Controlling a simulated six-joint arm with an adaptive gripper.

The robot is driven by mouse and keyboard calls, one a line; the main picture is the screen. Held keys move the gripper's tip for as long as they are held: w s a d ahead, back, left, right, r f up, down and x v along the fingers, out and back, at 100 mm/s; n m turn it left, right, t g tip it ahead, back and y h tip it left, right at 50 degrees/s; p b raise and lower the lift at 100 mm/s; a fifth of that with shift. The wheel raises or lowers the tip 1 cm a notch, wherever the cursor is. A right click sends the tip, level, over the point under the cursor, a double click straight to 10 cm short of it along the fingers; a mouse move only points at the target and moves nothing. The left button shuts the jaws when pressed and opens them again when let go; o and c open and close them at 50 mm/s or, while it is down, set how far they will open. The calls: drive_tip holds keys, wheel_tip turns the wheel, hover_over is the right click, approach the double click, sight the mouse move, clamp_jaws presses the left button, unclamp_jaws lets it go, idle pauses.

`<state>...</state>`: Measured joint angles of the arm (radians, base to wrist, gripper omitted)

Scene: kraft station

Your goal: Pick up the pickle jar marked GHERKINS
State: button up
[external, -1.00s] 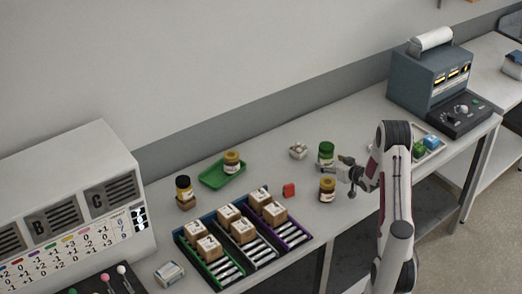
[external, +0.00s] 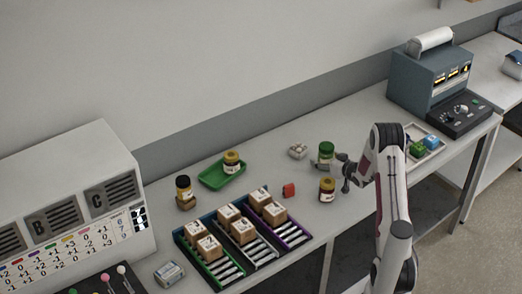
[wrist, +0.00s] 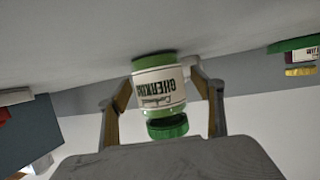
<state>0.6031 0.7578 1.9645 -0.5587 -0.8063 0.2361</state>
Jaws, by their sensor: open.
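The GHERKINS jar (external: 326,156) has a green lid and stands upright on the bench in the external view. In the wrist view the GHERKINS jar (wrist: 158,90) appears upside down, with its pale label reading GHERKINS and its green lid (wrist: 167,127) lowest in the picture. My gripper (external: 340,164) is right beside the jar in the external view. In the wrist view the open fingers of my gripper (wrist: 160,95) are on either side of the jar. The right finger overlaps or nears the label edge; I cannot tell whether it touches.
A yellow-lidded jar (external: 327,190) stands close in front of my gripper. A green tray (external: 213,178) holds another jar (external: 231,162).

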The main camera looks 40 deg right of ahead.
sight(327, 145)
drive_tip(key=shift+r, duration=0.1)
drive_tip(key=c, duration=1.6)
drive_tip(key=shift+r, duration=0.15)
drive_tip(key=shift+c, duration=0.2)
drive_tip(key=shift+r, duration=4.85)
